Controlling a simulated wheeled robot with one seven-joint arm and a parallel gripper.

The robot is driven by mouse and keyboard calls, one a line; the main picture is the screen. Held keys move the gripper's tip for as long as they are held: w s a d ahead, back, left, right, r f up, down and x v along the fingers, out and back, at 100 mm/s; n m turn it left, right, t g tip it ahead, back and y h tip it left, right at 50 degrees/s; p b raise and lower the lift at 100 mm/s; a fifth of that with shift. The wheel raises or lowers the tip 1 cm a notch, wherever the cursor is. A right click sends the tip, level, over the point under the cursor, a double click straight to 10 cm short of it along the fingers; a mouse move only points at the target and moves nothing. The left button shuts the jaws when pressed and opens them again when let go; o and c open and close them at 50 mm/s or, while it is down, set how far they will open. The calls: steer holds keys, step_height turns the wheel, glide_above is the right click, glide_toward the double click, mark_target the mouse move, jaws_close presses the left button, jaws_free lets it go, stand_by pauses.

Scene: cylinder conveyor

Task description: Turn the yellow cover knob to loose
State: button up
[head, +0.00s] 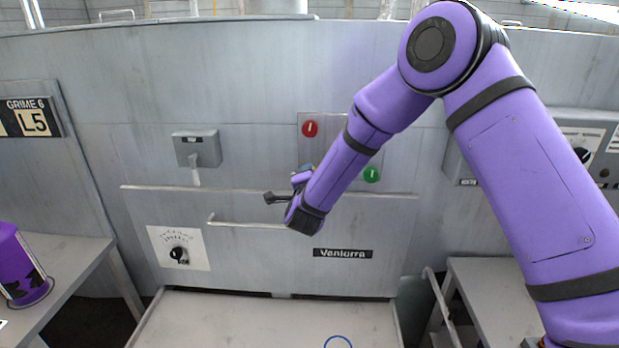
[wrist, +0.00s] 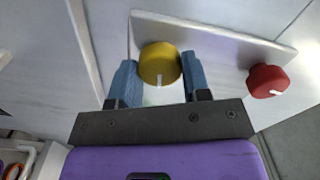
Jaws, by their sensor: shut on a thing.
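The yellow cover knob (wrist: 160,62) is a round knob with a white pointer mark, which points toward the bottom of the wrist view. It is on a pale panel plate (wrist: 215,38). My gripper (wrist: 158,64) has its two blue fingers on either side of the knob and is shut on it. In the head view my purple arm hides the yellow knob and most of the gripper; the knob's label cannot be read.
A red knob (head: 310,129) and a green knob (head: 371,174) are on the same plate. A bar handle (head: 245,222) and a dial (head: 178,254) are below left. A grey lever box (head: 197,148) is at left. Side tables (head: 78,258) flank the machine.

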steer(key=shift+s+f+n, duration=0.1)
steer(key=shift+n, duration=7.5)
steer(key=o, duration=0.9)
steer(key=s, duration=1)
steer(key=shift+s+a, duration=0.2)
steer(key=shift+s, duration=0.15)
